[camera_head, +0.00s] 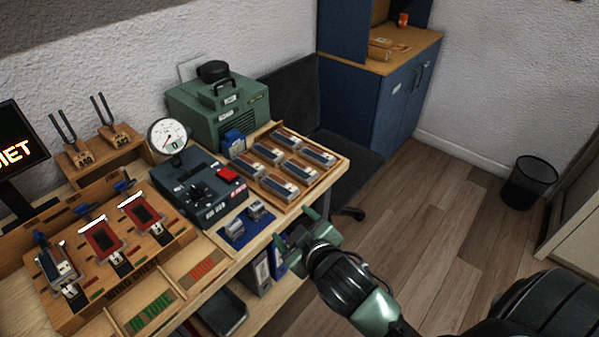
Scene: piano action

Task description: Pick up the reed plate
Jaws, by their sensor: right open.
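Several small metal-and-wood blocks that look like reed plates lie in rows in a wooden tray (268,192) at the bench's right end; one is the near block (279,187). Two small silver pieces (254,210) sit on a blue mat (232,242) at the bench's front edge. I cannot tell for sure which of these the reed plate is. My right gripper (294,228) is open and empty, by the front edge, just right of the blue mat and apart from the pieces. My left gripper is not in view.
A dark tester box (197,190) with a round dial (168,136) stands behind the mat. A green machine (218,108) is at the back. A wooden fixture (85,285) and an "IN TUNE" bin (150,312) are at left. A dark chair (350,155) stands beyond the tray.

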